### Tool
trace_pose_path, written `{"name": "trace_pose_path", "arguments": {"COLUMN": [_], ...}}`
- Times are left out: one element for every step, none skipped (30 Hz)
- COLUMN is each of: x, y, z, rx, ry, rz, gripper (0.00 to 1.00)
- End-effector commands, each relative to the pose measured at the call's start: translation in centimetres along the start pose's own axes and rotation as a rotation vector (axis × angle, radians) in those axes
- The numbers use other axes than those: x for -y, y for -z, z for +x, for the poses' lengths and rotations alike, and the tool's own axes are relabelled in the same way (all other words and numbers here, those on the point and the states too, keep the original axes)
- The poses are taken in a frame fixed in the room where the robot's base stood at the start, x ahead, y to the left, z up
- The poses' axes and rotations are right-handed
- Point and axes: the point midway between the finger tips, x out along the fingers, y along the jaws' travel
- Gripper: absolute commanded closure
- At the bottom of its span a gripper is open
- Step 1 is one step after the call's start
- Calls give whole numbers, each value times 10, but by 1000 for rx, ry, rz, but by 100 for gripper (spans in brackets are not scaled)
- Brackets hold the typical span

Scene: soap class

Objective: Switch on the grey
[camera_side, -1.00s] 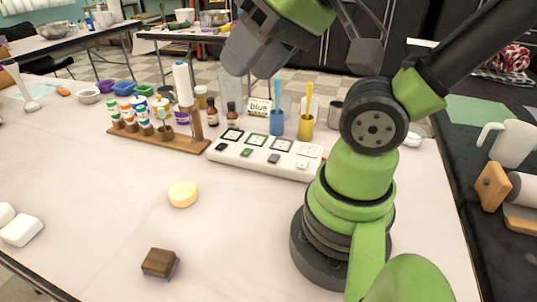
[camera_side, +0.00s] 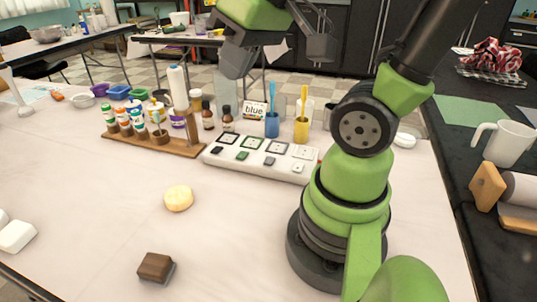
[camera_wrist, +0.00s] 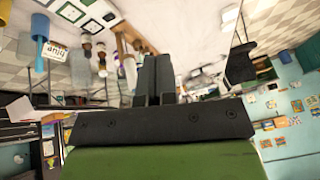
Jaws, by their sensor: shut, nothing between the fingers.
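A white switch strip (camera_side: 258,163) lies on the table in the side view. It has a row of framed squares at the back and small rocker switches in front. The grey switch (camera_side: 269,161) sits between the green switch (camera_side: 243,155) and the white switch (camera_side: 298,167); the black switch (camera_side: 217,151) is at the left end. My gripper (camera_side: 236,64) is high above and behind the strip, apart from it. In the wrist view my gripper (camera_wrist: 155,72) has its fingers together and empty. Part of the strip (camera_wrist: 75,12) shows at the upper left there.
A wooden bottle rack (camera_side: 155,143) is at left. Yellow soap (camera_side: 178,198) and a brown block (camera_side: 156,267) lie in front, with clear table around.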

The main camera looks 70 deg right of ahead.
Motion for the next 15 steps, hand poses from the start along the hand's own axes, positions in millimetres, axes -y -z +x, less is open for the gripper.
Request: {"name": "trace_pose_path", "arguments": {"x": [-13, -20, -30, -38, -47, -58, -67, -76, -88, -97, -106, -117, -125, -132, -141], "y": [7, 10, 15, 17, 19, 22, 22, 23, 23, 22, 21, 20, 18, 16, 13], "z": [9, 14, 20, 25, 29, 36, 41, 46, 52, 57, 62, 68, 72, 76, 80], "rx": [44, 68, 100, 124, 149, 183, 208, 234, 267, 290, 313, 340, 360, 376, 397], "ry": [-31, -44, -60, -70, -78, -85, -88, -89, -88, -85, -80, -72, -65, -57, -46], "rz": [-8, -22, -40, -53, -66, -83, -96, -108, -124, -135, -146, -159, -168, -177, -188], "gripper": [100, 100, 100, 100, 100, 100, 100, 100, 100, 100, 100, 100, 100, 100, 100]}}
